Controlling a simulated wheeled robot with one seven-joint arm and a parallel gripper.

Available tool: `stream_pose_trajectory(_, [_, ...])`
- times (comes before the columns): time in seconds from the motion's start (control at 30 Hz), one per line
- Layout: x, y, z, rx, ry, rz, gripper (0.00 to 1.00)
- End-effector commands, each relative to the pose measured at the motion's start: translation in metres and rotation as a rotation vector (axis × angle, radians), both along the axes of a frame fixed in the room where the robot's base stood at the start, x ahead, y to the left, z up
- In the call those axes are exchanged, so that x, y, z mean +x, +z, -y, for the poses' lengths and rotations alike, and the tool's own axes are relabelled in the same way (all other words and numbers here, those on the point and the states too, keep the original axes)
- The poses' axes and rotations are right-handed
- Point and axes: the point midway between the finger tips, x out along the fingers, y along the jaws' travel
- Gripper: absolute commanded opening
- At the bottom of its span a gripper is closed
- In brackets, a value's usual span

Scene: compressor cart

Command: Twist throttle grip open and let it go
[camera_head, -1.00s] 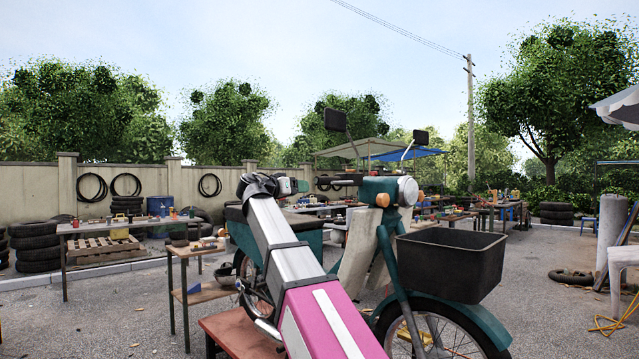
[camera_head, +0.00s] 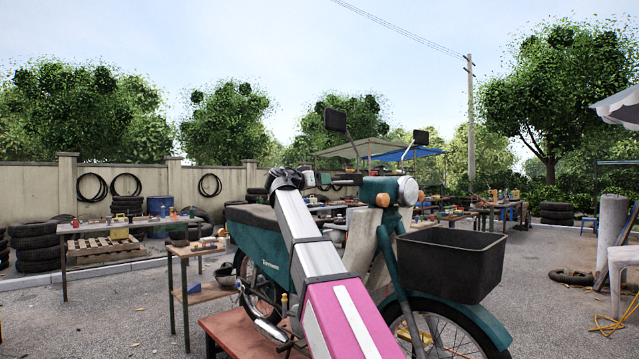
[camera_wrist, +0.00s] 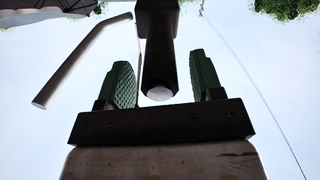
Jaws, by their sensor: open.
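The moped (camera_head: 262,252) is teal with a front basket and stands at the picture's middle. In the wrist view, the throttle grip (camera_wrist: 160,62) is a dark bar with a pale round end, reaching down between my two green-padded fingers. My gripper (camera_wrist: 164,80) is open around it, with a visible gap on each side. A pale curved lever (camera_wrist: 82,60) lies to the left, outside the fingers. In the head view, my gripper (camera_head: 309,179) is at the near end of the handlebar, small and partly hidden behind my wrist.
Mirrors (camera_head: 335,120) rise above the handlebar. The black basket (camera_head: 452,264) is to the right at the front. A small wooden table (camera_head: 197,250) stands left of the moped. Open sky surrounds the grip in the wrist view.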

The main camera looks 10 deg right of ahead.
Motion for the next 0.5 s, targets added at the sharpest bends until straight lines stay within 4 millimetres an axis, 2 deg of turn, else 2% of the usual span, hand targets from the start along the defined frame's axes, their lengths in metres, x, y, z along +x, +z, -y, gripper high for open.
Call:
stream_pose_trajectory(0.33, [0.0023, -0.0001, 0.0036, 0.000, 0.001, 0.000, 0.60])
stream_pose_trajectory(0.37, [0.0023, -0.0002, 0.0037, 0.000, 0.001, 0.000, 0.54])
stream_pose_trajectory(0.4, [0.0022, -0.0002, 0.0036, 0.000, 0.001, 0.000, 0.40])
stream_pose_trajectory(0.5, [0.0022, -0.0002, 0.0036, 0.000, 0.000, 0.000, 0.11])
